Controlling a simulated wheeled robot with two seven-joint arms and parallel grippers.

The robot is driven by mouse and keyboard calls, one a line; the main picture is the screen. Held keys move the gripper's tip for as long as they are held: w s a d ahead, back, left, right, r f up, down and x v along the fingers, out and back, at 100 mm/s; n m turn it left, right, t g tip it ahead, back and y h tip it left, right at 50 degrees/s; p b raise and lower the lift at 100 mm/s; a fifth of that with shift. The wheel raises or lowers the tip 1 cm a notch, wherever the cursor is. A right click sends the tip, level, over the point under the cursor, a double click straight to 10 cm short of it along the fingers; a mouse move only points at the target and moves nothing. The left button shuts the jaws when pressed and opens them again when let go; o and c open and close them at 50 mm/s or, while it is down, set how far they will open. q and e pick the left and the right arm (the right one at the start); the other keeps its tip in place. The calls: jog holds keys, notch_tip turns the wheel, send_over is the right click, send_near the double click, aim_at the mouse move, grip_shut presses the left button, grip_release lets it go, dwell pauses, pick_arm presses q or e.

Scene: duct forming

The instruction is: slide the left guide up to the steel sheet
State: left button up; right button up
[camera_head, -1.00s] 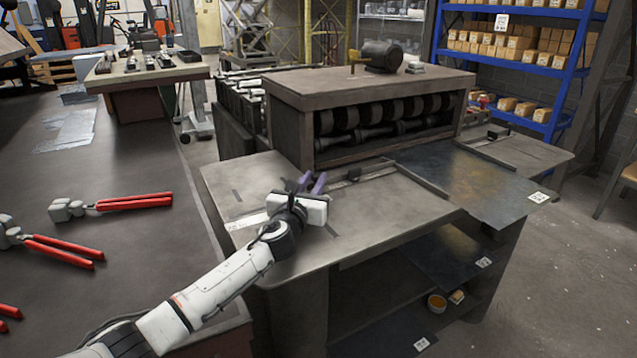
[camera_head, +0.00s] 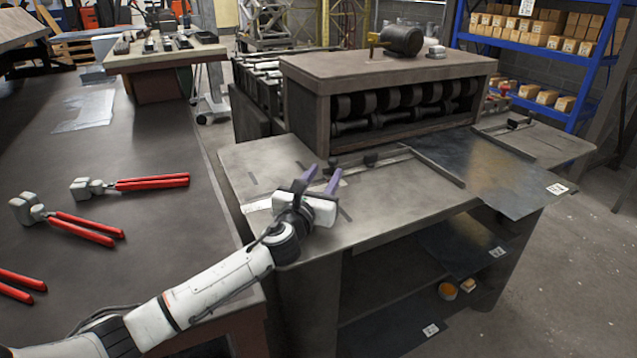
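The steel sheet (camera_head: 490,165) is a dark, shiny plate lying flat on the right part of the machine's table. The left guide (camera_head: 437,168) is a long thin bar lying along the sheet's left edge; I cannot tell whether it touches the sheet. A cross rail with a dark knob (camera_head: 371,159) runs left from the guide's far end. My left gripper (camera_head: 321,178) has two purple fingers, spread apart with nothing visible between them. It is over the left part of the table, left of and nearer than the knob. My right gripper is not in view.
The roller machine (camera_head: 390,65) stands behind the table, with a motor on top. A second knobbed rail (camera_head: 516,124) is at the right. Red-handled tools (camera_head: 150,182) lie on the left bench. The table between gripper and guide bar is mostly clear.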

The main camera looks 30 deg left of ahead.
pick_arm(q)
jog(key=shift+v, duration=2.4)
